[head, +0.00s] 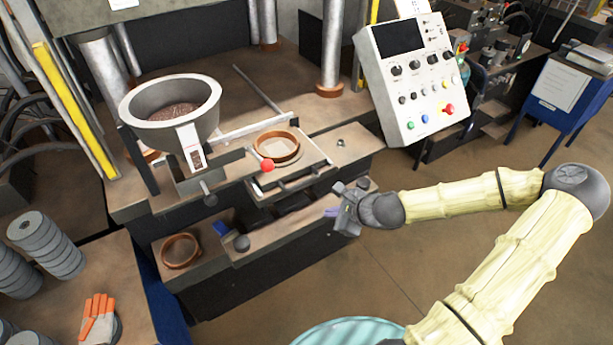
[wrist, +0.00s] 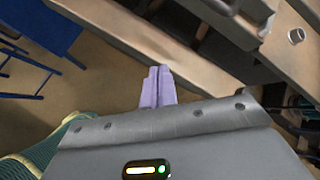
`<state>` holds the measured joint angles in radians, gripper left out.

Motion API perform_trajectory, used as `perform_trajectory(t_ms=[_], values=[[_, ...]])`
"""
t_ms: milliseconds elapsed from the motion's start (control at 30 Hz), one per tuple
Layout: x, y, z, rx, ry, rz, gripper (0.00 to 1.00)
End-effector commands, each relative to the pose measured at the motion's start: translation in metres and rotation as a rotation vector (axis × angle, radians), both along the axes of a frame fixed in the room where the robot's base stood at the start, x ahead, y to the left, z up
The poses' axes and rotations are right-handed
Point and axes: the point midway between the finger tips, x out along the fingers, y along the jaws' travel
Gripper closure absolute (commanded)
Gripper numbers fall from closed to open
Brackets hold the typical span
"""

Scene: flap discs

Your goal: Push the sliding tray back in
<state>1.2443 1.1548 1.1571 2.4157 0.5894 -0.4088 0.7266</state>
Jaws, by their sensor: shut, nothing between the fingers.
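A flat metal tray (head: 312,171) at the press carries a brown ring (head: 277,147) and has a red ball knob (head: 267,165) at its front left corner. It appears to stick out toward the front of the bench. My gripper (head: 331,212) is to the right of and below the tray, apart from it, near the right end of a lower ledge (head: 285,232). Its purple fingers are together and empty; they also show in the wrist view (wrist: 158,86). The tray cannot be made out with certainty in the wrist view.
A grey hopper (head: 170,110) stands left of the tray. The lower ledge holds another brown ring (head: 180,251) and a dark knob (head: 241,242). A control panel (head: 405,75) stands behind right. A teal round top (head: 345,333) is in front. The floor right of the bench is open.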

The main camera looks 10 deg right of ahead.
Motion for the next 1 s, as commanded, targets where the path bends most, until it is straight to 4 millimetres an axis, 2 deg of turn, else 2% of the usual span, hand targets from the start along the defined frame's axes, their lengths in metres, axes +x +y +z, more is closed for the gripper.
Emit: perform_trajectory(t_ms=[167,300,533,767,1000], values=[[-0.015,0.022,-0.012,-0.139,0.004,0.202,1.00],[-0.035,0.038,-0.020,-0.289,0.003,0.430,1.00],[-0.068,0.046,-0.014,-0.571,-0.014,0.857,1.00],[-0.092,0.041,0.021,-0.823,-0.050,1.230,1.00],[-0.115,0.037,0.078,-1.046,-0.114,1.548,1.00]])
